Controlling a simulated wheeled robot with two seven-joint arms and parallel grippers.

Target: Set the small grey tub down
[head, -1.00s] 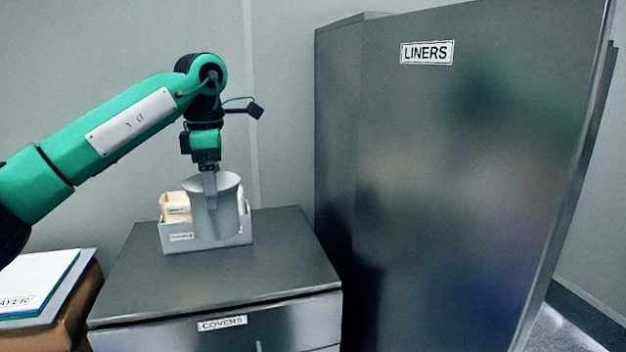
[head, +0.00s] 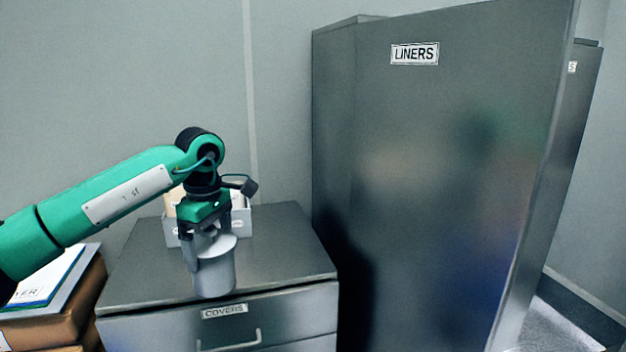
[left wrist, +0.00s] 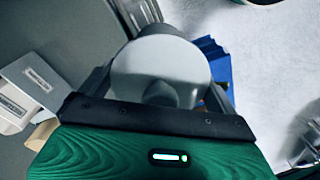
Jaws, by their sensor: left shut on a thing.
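My left gripper (head: 207,240) is shut on the small grey tub (head: 217,272), holding it by its upper part. In the head view the tub is roughly upright and overlaps the front edge of the cabinet top (head: 285,265), with its base in front of the drawer face. I cannot tell whether it touches anything. In the left wrist view the tub (left wrist: 160,65) fills the space between the fingers, with pale floor visible beyond it on the right. My right gripper is not in view.
A light grey box (head: 243,222) stands at the back of the cabinet, partly hidden by my gripper. The right part of the top is clear. A tall cabinet labelled LINERS (head: 440,180) stands to the right. Brown boxes (head: 75,300) with papers on top stand at left.

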